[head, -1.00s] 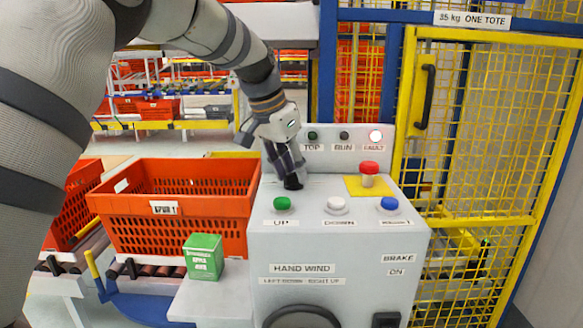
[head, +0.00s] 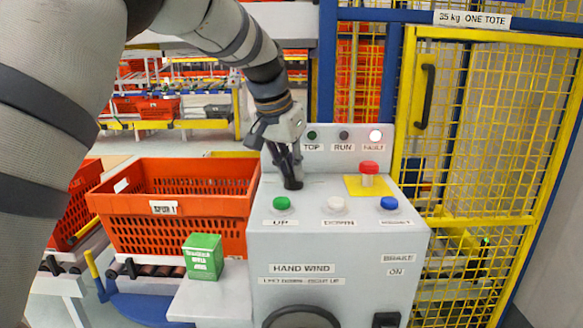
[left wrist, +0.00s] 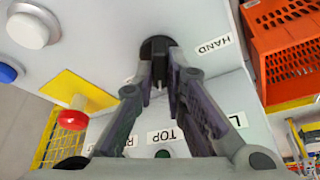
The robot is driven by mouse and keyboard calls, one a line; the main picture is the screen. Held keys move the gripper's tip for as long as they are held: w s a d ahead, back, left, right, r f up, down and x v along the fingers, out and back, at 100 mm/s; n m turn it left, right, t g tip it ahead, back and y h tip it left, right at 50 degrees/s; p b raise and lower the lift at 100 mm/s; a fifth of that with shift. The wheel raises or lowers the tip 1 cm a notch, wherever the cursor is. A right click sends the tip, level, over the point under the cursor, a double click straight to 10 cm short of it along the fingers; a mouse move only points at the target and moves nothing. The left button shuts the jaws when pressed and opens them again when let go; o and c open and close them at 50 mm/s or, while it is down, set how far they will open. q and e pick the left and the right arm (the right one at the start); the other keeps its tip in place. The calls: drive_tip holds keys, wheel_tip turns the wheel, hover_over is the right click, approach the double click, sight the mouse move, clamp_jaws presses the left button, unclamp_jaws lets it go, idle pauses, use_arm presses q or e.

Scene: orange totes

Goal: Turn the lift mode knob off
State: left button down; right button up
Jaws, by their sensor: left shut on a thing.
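The black lift mode knob (head: 293,183) sits on the sloped top of the grey control panel (head: 330,215), behind the green button. My left gripper (head: 290,176) reaches down from above and is shut on the knob. In the left wrist view the knob (left wrist: 157,48) shows between the two fingertips of my left gripper (left wrist: 160,76). My right gripper is not in view.
Green (head: 281,203), white (head: 336,203) and blue (head: 389,203) buttons line the panel's front. A red mushroom button (head: 369,169) stands on a yellow plate to the right. An orange tote (head: 180,215) and a green box (head: 203,257) are at left. A yellow mesh gate (head: 480,130) stands at right.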

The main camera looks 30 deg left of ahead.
use_arm(q)
drive_tip(key=n+y, duration=0.1)
drive_tip(key=n, duration=0.2)
drive_tip(key=n+y, duration=0.1)
drive_tip(key=n, duration=0.2)
drive_tip(key=shift+d, duration=0.15)
drive_tip(key=shift+n, duration=0.3)
idle(0.4)
drive_tip(key=c, duration=1.6)
unclamp_jaws()
drive_tip(key=shift+c, duration=0.2)
drive_tip(key=v, duration=1.2)
drive_tip(key=shift+w+d+g, duration=0.25)
drive_tip(key=shift+w+g, duration=0.05)
